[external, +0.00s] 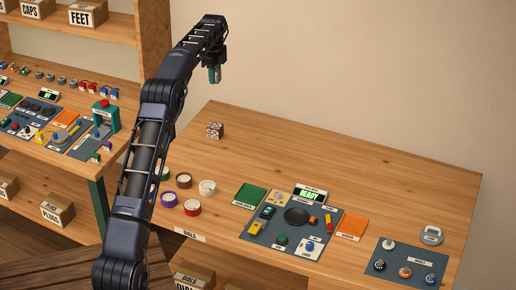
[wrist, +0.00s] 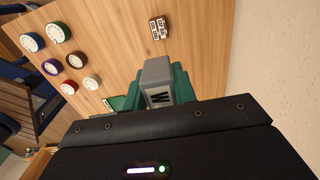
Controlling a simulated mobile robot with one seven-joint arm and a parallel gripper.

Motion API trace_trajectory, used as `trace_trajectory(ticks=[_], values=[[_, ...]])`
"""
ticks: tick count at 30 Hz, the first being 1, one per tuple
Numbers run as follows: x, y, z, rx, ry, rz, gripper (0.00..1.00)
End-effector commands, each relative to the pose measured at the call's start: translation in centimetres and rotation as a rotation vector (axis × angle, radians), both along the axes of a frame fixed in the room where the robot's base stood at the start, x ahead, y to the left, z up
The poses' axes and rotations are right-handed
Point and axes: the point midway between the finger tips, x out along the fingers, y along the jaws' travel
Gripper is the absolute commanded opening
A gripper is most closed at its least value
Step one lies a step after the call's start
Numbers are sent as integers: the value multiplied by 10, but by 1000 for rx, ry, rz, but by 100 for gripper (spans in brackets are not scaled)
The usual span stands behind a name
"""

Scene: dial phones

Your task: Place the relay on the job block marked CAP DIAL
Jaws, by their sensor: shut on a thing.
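My gripper (external: 214,76) is high above the back left of the table, pointing down. In the wrist view its green fingers (wrist: 182,82) are shut on a grey block with a dark zigzag mark (wrist: 158,80), which looks like the relay. In the external view the held block is too small to make out. A small cluster of blocks with white labels (external: 215,130) sits on the table below my gripper. It also shows at the top of the wrist view (wrist: 158,28). Its labels are too small to read, so I cannot tell which is marked CAP DIAL.
Several round dials (external: 192,207) stand at the table's left front. A dark work panel (external: 262,238) with parts and a READY display (external: 309,196) is at the front middle. Another panel (external: 400,262) is at the right front. The back right of the table is bare.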

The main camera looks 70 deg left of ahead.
Motion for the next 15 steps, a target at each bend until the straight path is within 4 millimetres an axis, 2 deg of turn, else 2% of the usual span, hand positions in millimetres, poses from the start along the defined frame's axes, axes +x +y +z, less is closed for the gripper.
trace_trajectory(ticks=[5, 15], values=[[-6, 6, -11, -2, 1, 3, 2], [-7, 5, -83, -4, 2, 3, 2]])
